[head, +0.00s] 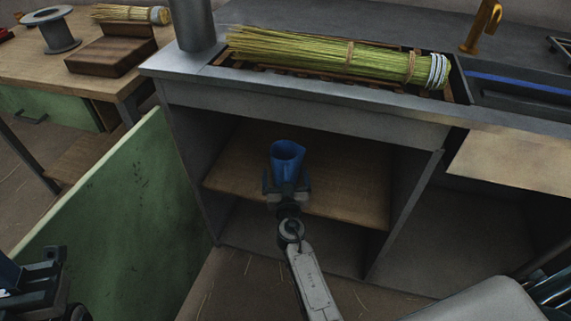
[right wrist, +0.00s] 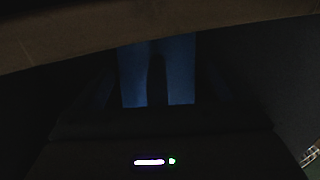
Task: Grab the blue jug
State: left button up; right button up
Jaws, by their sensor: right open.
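The blue jug (head: 288,155) stands upright on the wooden shelf inside the open cabinet under the counter. My right gripper (head: 287,184) is open at the near side of the jug, its jaws reaching to either side of the jug's lower part. In the dark right wrist view the jug (right wrist: 181,72) fills the upper middle, split by a dark vertical strip. I cannot tell whether the jaws touch it. My left gripper (head: 45,280) is at the lower left corner, far from the jug, partly cut off, and its jaws are unclear.
The wooden shelf (head: 345,190) is clear around the jug. The counter edge (head: 300,95) overhangs it, and a green cabinet door (head: 120,210) stands open at the left. A straw bundle (head: 330,58) lies in a recess on the counter. A wooden table (head: 100,85) stands at the left.

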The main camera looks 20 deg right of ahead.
jog(key=shift+s, duration=0.1)
jog(key=c, duration=1.3)
jog(key=shift+c, duration=0.3)
jog(key=shift+r, duration=0.25)
